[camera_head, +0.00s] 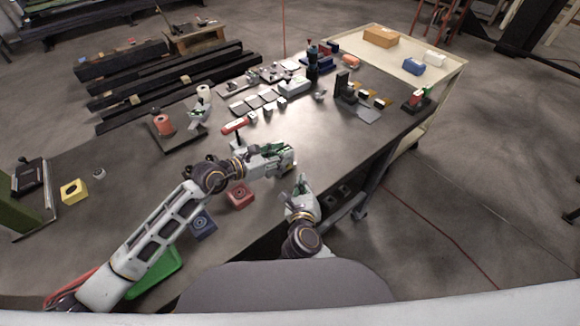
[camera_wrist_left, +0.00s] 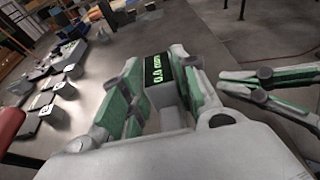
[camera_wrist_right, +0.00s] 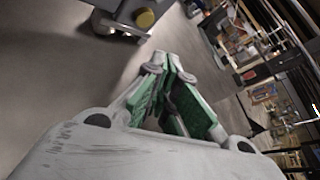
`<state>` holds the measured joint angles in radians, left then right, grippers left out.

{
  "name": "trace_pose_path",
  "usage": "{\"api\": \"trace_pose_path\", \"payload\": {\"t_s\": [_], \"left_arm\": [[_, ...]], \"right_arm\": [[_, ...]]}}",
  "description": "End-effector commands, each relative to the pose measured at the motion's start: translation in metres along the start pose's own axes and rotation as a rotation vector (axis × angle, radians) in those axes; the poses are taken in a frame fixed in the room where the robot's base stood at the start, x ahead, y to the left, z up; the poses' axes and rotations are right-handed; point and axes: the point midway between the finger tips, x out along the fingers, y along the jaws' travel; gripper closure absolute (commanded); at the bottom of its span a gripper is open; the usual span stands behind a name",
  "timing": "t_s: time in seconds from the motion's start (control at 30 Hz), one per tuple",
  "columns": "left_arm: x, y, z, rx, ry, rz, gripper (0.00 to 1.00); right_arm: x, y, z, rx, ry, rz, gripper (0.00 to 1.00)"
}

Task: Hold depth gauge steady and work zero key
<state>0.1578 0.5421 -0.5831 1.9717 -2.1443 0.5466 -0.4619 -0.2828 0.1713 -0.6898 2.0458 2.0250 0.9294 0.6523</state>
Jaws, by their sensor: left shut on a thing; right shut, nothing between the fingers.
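The depth gauge is a grey block with a lit green display (camera_wrist_left: 158,70), seen between the fingers in the left wrist view. My left gripper (camera_head: 287,158) is shut on it above the table's front edge. A round yellow key (camera_wrist_right: 145,18) shows on a grey body at the top of the right wrist view. My right gripper (camera_head: 301,184) is shut and empty, just below and right of the left one in the head view. Its fingertips (camera_wrist_right: 164,72) look apart from the yellow key. The right gripper's green-padded fingers also show at the right of the left wrist view.
A red block (camera_head: 240,196) and a blue block (camera_head: 203,223) lie near the table's front edge, by my left arm. A green tray (camera_head: 157,272) is at lower left. Parts and fixtures crowd the far table. A cream cart (camera_head: 446,72) stands behind. The table middle is clear.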

Motion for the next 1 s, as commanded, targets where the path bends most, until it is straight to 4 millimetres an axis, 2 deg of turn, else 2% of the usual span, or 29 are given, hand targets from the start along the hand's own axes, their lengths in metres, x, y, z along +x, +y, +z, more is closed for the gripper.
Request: {"api": "trace_pose_path", "payload": {"t_s": [0.4,1.0], "left_arm": [[0.000,0.000,0.000,0.000,0.000,-0.001,1.00],[0.000,0.000,0.000,0.000,0.000,-0.001,1.00]], "right_arm": [[-0.016,-0.011,-0.011,0.000,0.000,0.000,1.00],[-0.016,-0.012,-0.012,0.000,0.000,0.000,1.00]]}}
